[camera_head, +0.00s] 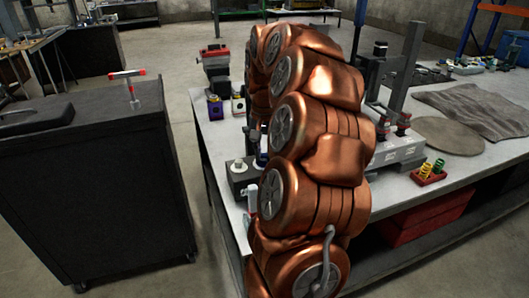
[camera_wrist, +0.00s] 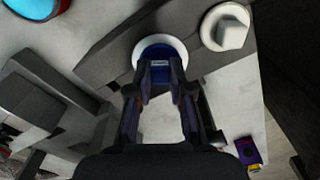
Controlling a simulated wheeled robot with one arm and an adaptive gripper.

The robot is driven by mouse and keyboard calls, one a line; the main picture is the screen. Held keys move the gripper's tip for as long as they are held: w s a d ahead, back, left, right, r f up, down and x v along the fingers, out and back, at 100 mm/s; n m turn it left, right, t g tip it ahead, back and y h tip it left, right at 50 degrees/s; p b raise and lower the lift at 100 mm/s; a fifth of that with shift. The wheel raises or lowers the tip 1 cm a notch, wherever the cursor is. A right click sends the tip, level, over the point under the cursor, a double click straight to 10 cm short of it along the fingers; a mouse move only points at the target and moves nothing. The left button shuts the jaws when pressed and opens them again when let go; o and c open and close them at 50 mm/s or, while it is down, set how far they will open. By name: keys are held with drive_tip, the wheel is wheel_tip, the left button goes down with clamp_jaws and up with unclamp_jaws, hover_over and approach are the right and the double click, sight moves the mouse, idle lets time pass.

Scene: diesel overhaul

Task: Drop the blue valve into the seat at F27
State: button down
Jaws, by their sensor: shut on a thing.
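In the wrist view my gripper (camera_wrist: 160,78) is shut on the blue valve (camera_wrist: 162,50), which shows as a round blue face between and beyond the fingertips. A white ring (camera_wrist: 138,56) surrounds the blue face, on or just over a dark grey block (camera_wrist: 100,62). I cannot tell whether the valve touches the ring or is above it. No F27 label is readable.
A white round piece with a raised knob (camera_wrist: 228,32) sits right of the ring. On the bench (camera_head: 222,150) stand a red vise (camera_head: 216,62), a tall grey stand (camera_head: 405,65) and a red tray of springs (camera_head: 428,177). A black cabinet (camera_head: 95,180) stands left, across a floor gap.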

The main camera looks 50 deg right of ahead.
drive_tip(key=c, duration=0.6)
unclamp_jaws()
drive_tip(key=shift+r+p, duration=1.1)
drive_tip(key=shift+r, duration=2.9)
